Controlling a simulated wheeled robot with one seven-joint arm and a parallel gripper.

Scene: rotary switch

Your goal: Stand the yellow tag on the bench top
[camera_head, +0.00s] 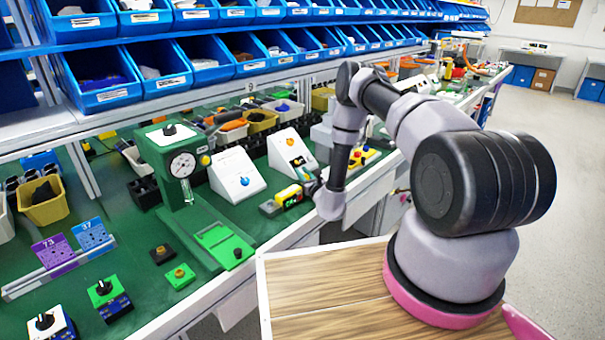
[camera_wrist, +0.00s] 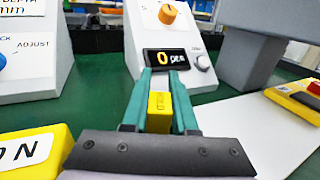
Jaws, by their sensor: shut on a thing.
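In the wrist view my gripper (camera_wrist: 161,80) has its teal fingers on both sides of a small yellow tag (camera_wrist: 159,108). Whether the tag's foot touches the green bench top (camera_wrist: 205,97) is hidden by the gripper body. In the head view the bench top (camera_head: 120,210) runs along the left, and my arm reaches down to its front edge. The tag cannot be told clearly there.
A white sloped box with an orange knob (camera_wrist: 168,13) and a lit display stands ahead. Another with a blue knob (camera_head: 238,172) stands left. A yellow "ON" block (camera_wrist: 30,150) is close at lower left. A grey block (camera_wrist: 250,60) and a yellow button box (camera_wrist: 295,98) are at right.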

